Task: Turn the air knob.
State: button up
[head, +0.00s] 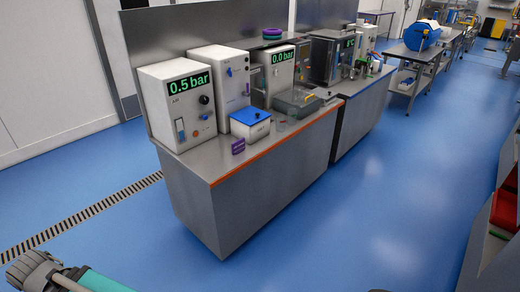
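A white box (180,103) labelled AIR stands at the near left end of the steel bench. Its green display (189,84) reads 0.5 bar. A round black knob (204,99) sits on the right of its front face, below the display; its pointer direction is too small to tell. A small orange mark and a clear vertical tube show lower on the same face. Part of my own arm shows at the bottom left corner, well apart from the box. I cannot make out my gripper's fingers.
A second white box (221,78) stands right beside it, and another (278,74) reads 0.0 bar. A blue-lidded tub (250,123) and a purple block (238,146) stand on the bench (205,160). Blue floor (400,190) is clear in front. Shelving with bins stands at far right.

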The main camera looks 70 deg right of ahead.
aim_at(204, 100)
jog(key=k, duration=0.75)
jog(key=z, duration=1.75)
jog(key=i, duration=0.5)
jog(key=z, duration=0.1)
